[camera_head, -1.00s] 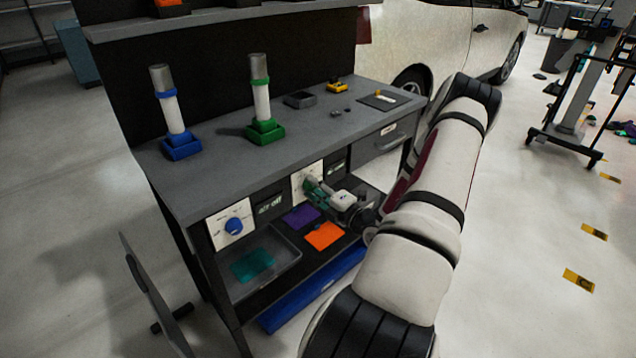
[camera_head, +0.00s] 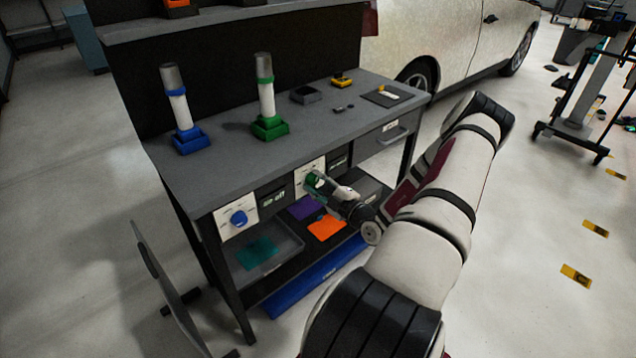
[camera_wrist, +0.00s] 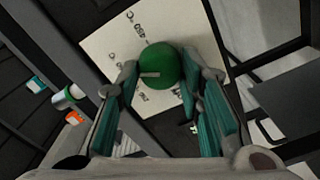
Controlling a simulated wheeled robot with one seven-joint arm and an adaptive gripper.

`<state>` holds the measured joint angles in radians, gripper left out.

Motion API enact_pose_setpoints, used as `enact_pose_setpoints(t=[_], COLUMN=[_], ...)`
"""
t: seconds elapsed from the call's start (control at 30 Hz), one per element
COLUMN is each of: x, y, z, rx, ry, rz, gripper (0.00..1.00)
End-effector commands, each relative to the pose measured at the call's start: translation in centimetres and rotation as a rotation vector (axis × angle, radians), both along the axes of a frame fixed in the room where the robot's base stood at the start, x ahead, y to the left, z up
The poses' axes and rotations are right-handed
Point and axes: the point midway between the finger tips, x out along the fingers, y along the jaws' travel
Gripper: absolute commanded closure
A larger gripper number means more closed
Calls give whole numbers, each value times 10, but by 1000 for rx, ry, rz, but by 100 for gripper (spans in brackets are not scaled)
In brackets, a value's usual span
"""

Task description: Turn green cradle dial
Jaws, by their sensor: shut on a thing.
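The green dial (camera_wrist: 159,66) sits on a white panel (camera_wrist: 108,45) with printed marks in the wrist view. A pale pointer line on the dial points to the left in that view. My gripper (camera_wrist: 165,82) has its teal-padded fingers on either side of the dial and is shut on it. In the head view my gripper (camera_head: 318,184) is at the right-hand white panel (camera_head: 306,166) under the bench top and hides most of the dial. The green cradle (camera_head: 270,128) stands on the bench with an upright white and grey cylinder (camera_head: 265,92).
A blue dial (camera_head: 238,217) is on the left panel. A blue cradle (camera_head: 190,140) with another cylinder stands on the bench. Below are a grey tray (camera_head: 285,258) and purple (camera_head: 305,207) and orange (camera_head: 326,228) sheets.

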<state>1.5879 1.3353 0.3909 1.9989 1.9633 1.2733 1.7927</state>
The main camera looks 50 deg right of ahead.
Motion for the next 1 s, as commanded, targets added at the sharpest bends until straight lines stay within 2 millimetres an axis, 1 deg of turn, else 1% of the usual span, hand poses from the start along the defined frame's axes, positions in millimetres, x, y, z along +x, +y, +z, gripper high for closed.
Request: enact_pose_setpoints(t=[0.43,0.47,0.5,0.53,0.87,1.0], x=[0,0,0,0,-2,-14], y=[-1,-1,-1,-1,0,2], z=[-2,-2,-2,-1,-1,-1], rx=[9,9,9,9,7,7], ry=[1,1,1,1,0,1], rz=[-2,-2,-2,-2,0,-2], gripper=[94,59,50,46,46,46])
